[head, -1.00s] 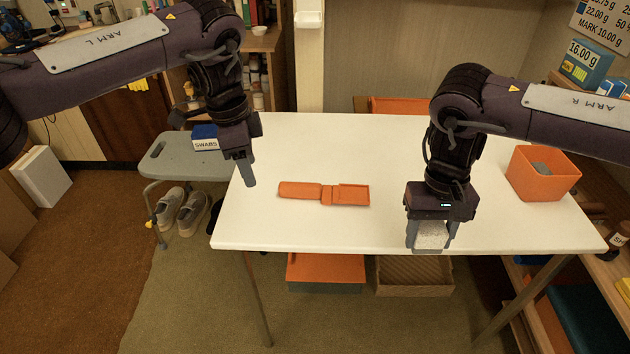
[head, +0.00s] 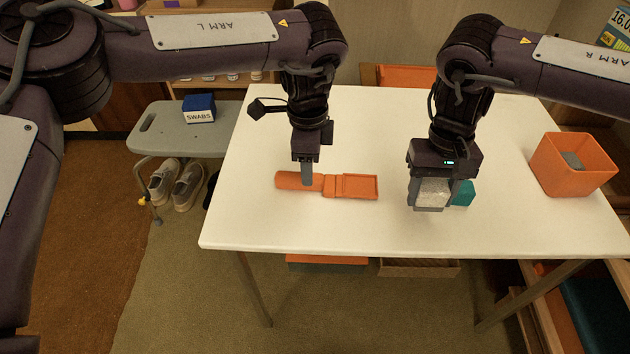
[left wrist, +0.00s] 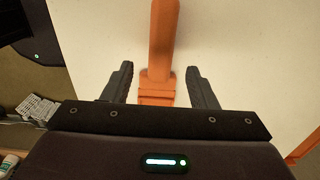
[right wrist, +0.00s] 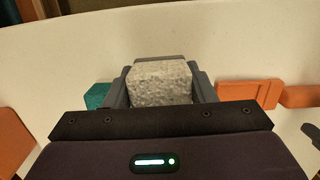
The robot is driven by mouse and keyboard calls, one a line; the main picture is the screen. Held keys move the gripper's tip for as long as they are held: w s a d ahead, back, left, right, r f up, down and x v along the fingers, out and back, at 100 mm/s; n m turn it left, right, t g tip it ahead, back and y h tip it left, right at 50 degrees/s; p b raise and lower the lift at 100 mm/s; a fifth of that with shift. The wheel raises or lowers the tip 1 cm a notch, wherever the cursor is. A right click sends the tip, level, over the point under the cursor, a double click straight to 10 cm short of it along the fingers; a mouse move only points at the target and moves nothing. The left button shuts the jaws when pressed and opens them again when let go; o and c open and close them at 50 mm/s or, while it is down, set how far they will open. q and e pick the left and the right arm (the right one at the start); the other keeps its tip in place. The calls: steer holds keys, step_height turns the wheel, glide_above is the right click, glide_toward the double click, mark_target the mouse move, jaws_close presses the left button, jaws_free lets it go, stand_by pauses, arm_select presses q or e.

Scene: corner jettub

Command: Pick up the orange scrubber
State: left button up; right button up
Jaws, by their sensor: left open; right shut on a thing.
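The orange scrubber (head: 350,187) lies flat on the white table, its round handle to the left and its flat rectangular head to the right. My left gripper (head: 307,180) is low over the handle, near where it joins the head, with its fingers pointing down. In the left wrist view the scrubber (left wrist: 163,45) runs between the two spread fingers, with a gap on each side; I cannot tell how far down the tips reach. My right gripper (head: 430,203) is shut on a grey speckled block (head: 432,192); the block also shows in the right wrist view (right wrist: 160,84).
A teal block (head: 463,193) is on the table just right of my right gripper. An orange bin (head: 574,178) with a grey thing inside stands at the table's right. A grey stool (head: 160,128) with a blue swabs box (head: 199,108) is left of the table. The table front is clear.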

mark_target(435, 188)
arm_select(q)
steer(key=f, duration=0.5)
steer(key=shift+d, duration=0.25)
arm_select(e)
steer(key=shift+f, duration=0.1)
arm_select(q)
steer(key=shift+r, duration=0.1)
steer(key=c, duration=1.1)
steer(key=shift+r, duration=0.1)
